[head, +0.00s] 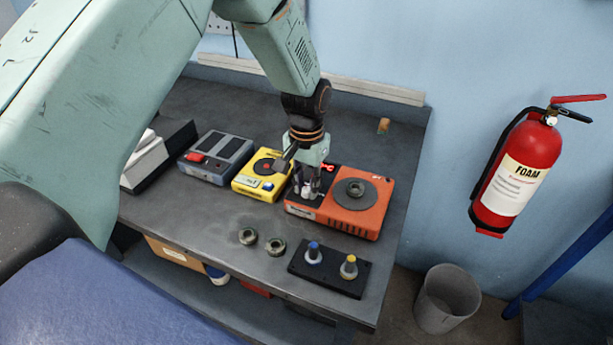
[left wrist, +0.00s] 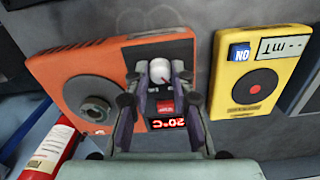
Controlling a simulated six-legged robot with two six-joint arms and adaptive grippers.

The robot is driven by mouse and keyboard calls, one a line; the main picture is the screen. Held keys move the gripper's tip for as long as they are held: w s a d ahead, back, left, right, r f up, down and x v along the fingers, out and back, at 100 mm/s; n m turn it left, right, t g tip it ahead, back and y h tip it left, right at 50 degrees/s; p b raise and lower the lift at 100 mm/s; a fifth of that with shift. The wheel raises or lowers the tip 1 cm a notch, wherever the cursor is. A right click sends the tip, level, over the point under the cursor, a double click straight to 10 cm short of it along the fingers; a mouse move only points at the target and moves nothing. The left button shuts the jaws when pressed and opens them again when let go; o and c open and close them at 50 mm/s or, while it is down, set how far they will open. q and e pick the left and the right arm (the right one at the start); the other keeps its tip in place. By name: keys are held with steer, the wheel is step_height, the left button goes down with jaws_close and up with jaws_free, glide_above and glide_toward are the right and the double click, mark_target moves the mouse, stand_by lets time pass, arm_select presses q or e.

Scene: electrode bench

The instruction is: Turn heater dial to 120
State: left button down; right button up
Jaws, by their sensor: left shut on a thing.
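The heater is an orange box (head: 362,225) on the bench, and it also shows in the left wrist view (left wrist: 110,57). Its pale dial (left wrist: 160,70) sits on the dark panel between my left gripper's fingers. My left gripper (head: 307,189) comes down from above and is shut on the dial; the fingers also show in the left wrist view (left wrist: 158,84). A red lit display (left wrist: 167,123) ending in °C is upside down in the wrist view. Its digits are partly covered and hard to read. My right gripper is not in view.
A yellow device (head: 262,176) stands close left of the heater, with a grey device (head: 215,157) beyond it. Two dark rings (head: 248,236) and a black holder (head: 329,268) with two capped pieces are in front. A fire extinguisher (head: 517,170) hangs at right.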

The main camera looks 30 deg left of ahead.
arm_select(q)
steer(key=m+p, duration=0.2)
steer(key=m, duration=0.3)
steer(key=shift+m, duration=0.3)
steer(key=m+p, duration=0.1)
steer(key=m, duration=0.2)
steer(key=shift+m, duration=1.7)
steer(key=c, duration=1.1)
jaws_free()
steer(key=shift+w, duration=0.1)
